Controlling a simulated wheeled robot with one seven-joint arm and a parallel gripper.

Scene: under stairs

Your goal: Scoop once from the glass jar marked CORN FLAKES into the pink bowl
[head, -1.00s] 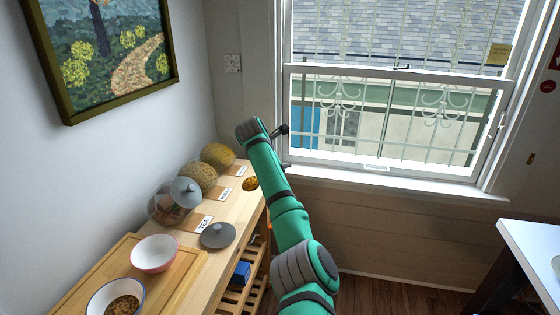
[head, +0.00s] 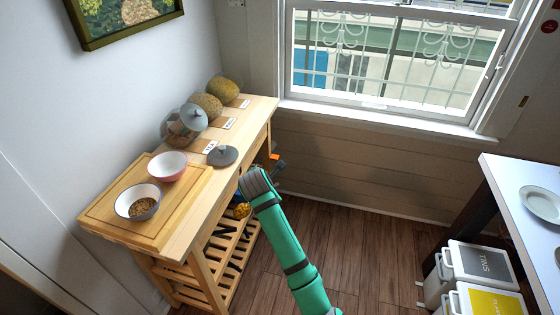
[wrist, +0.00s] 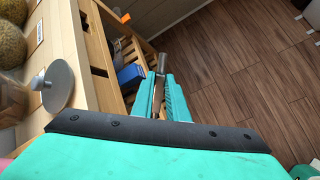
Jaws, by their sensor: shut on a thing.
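The pink bowl (head: 168,168) stands on the wooden board and looks empty. Two round yellow-brown speckled vessels, a middle one (head: 207,106) and a far one (head: 223,89), stand along the wall with label cards in front. The labels are too small to read now, so I cannot tell which is CORN FLAKES. My gripper (wrist: 161,98) is shut on a slim dark handle (wrist: 162,63), seemingly the scoop's. In the head view a clump of golden flakes (head: 242,210) shows beside my wrist, off the cart's front edge. The scoop itself is mostly hidden. The gripper is apart from the pink bowl.
A blue-rimmed bowl (head: 138,201) with brown flakes stands in front of the pink bowl. A glass jar with a grey lid (head: 194,117) and a loose grey lid (head: 223,156) stand on the cart. A blue box (wrist: 131,74) is on the lower shelf.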

